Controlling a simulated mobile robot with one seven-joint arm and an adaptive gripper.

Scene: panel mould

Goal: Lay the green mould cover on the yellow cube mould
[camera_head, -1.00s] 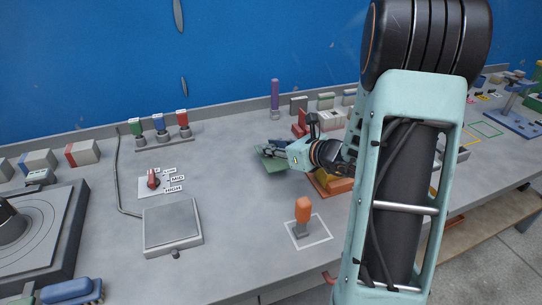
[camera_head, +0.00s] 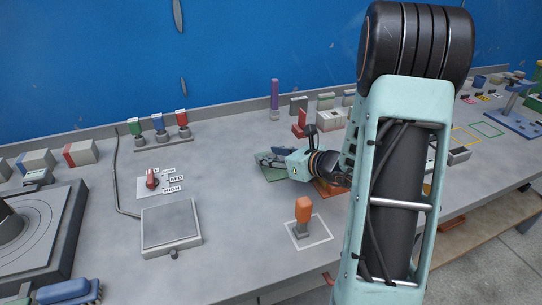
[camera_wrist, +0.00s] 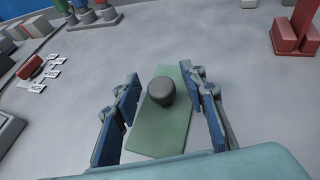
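The green mould cover (camera_wrist: 150,138) is a flat green plate with a dark round knob on top. In the wrist view it lies between my fingers. In the head view its green edge (camera_head: 272,175) shows under my gripper (camera_head: 270,158), left of the mould area. My gripper (camera_wrist: 163,88) is open: its blue-padded fingers stand apart on both sides of the knob, with gaps. The yellow cube mould is mostly or wholly hidden behind my wrist and arm; only an orange part (camera_head: 327,188) shows there.
A red block piece (camera_wrist: 296,30) stands beyond the cover. An orange-handled tool (camera_head: 303,214) stands in a white outline in front. A grey square plate (camera_head: 171,227) and a red knob with labels (camera_head: 152,178) are to the left. The grey table between is clear.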

